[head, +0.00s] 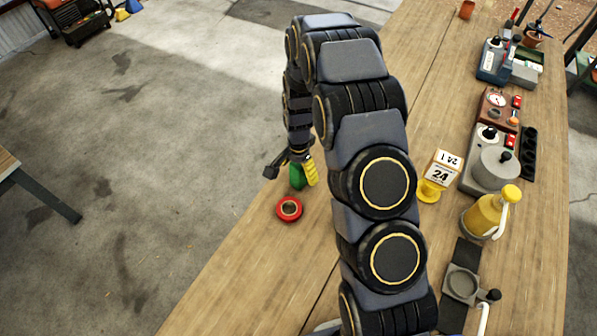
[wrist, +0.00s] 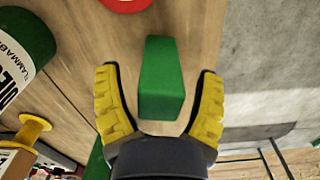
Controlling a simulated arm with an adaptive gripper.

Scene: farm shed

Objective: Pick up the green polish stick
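The green polish stick (wrist: 162,80) is a green block on the wooden table. In the wrist view it lies between the two yellow-padded fingers of my gripper (wrist: 160,108), with a gap visible on each side. My gripper is open, and its fingers do not appear to touch the stick. In the head view the green stick (head: 297,176) shows beside my gripper (head: 291,172) near the table's left edge. My arm hides part of the table around it.
A red round item (head: 289,208) stands close to the stick. A white and yellow block calendar (head: 440,172), a yellow bottle (head: 484,214) and several tools stand on the right. A dark green can (wrist: 22,55) is at the left of the wrist view. The table edge is near.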

